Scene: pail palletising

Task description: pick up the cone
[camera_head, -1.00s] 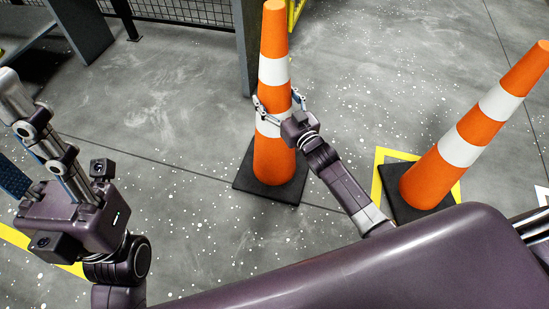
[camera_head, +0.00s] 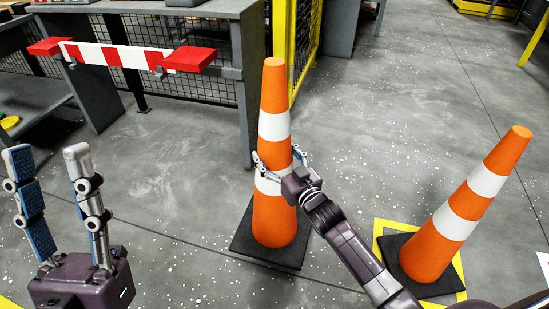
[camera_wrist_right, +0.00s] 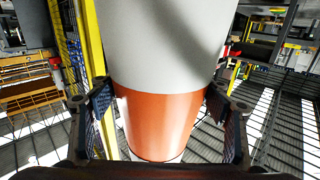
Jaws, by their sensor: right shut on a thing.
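An orange cone (camera_head: 273,218) with white bands and a black square base stands upright near the middle of the head view. Its base appears to be on the floor. My right gripper (camera_head: 277,157) is shut on it around the lower white band, one finger on each side. The right wrist view shows the cone (camera_wrist_right: 160,118) filling the space between the two fingers, its top and base out of frame. My left gripper (camera_head: 47,155) is open and empty at the left, fingers pointing up, away from the cone.
A second orange cone (camera_head: 428,258) stands in a yellow floor square (camera_head: 378,232) at the right. A red-and-white barrier bar (camera_head: 130,55), a grey table (camera_head: 215,9) and a yellow fence post (camera_head: 279,45) are behind. The floor between is clear.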

